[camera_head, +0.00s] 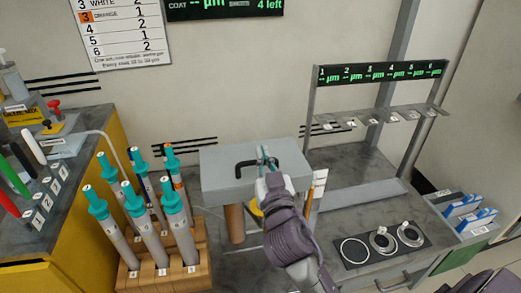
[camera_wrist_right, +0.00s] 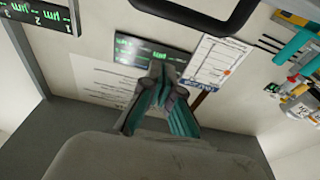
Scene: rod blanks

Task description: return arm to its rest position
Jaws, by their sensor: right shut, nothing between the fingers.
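My right arm reaches up from the bottom of the head view. My right gripper (camera_head: 265,155) is over the grey box-like block (camera_head: 222,178), beside its black handle (camera_head: 243,165). In the right wrist view the teal-padded fingers of the gripper (camera_wrist_right: 158,72) come together at the tips, with nothing between them. The black handle also shows in the wrist view (camera_wrist_right: 205,18), apart from the fingers. A grey surface (camera_wrist_right: 150,160) fills the bottom of that view. My left gripper is not in view.
Several teal-capped grey rods (camera_head: 175,205) stand upright in a wooden rack (camera_head: 200,245) at the left. A shelf stand with green displays (camera_head: 380,72) is at the right. Round rings (camera_head: 355,250) lie on a dark mat. Blue-and-white items (camera_head: 468,212) are at the far right.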

